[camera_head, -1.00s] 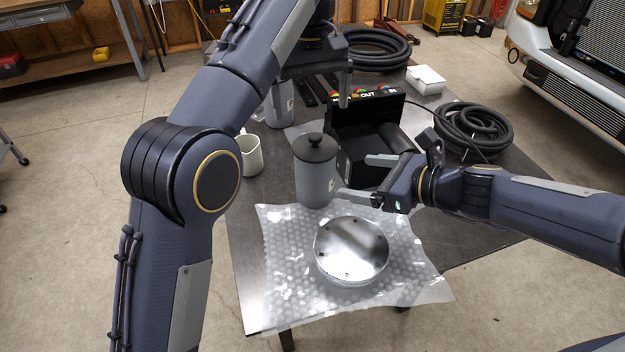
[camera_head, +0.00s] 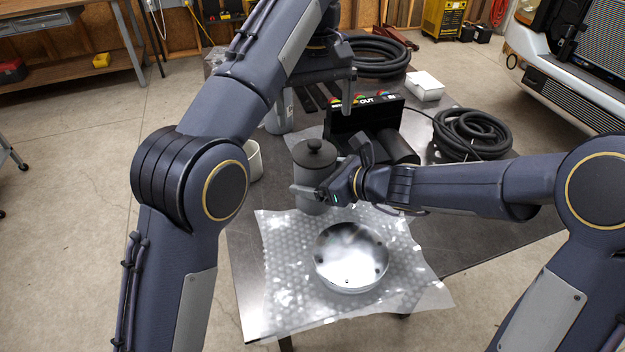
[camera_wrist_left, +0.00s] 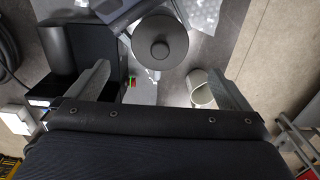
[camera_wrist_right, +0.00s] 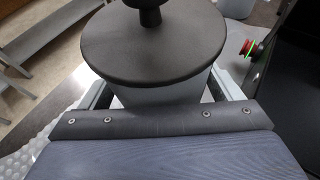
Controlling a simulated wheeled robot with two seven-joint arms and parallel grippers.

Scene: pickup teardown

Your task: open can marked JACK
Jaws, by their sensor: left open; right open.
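A grey can (camera_head: 316,184) with a black knobbed lid (camera_head: 315,153) stands upright on the table behind the bubble wrap; no marking on it is readable. My right gripper (camera_head: 318,192) is open, its fingers on either side of this can below the lid. The right wrist view shows the lid (camera_wrist_right: 152,45) close up, with the can body (camera_wrist_right: 170,92) between the fingers. My left gripper (camera_head: 316,104) is open and empty above the back of the table. A second grey can (camera_head: 279,118) is partly hidden behind my left arm. The left wrist view shows the first can's lid (camera_wrist_left: 160,43) beyond the open fingers.
A round metal part (camera_head: 351,258) lies on bubble wrap (camera_head: 290,285) at the front. A black box (camera_head: 345,122) marked OUT stands behind the can. A white mug (camera_head: 254,160) is to the left. Coiled hoses (camera_head: 470,133) and a white box (camera_head: 425,86) lie at the right and back.

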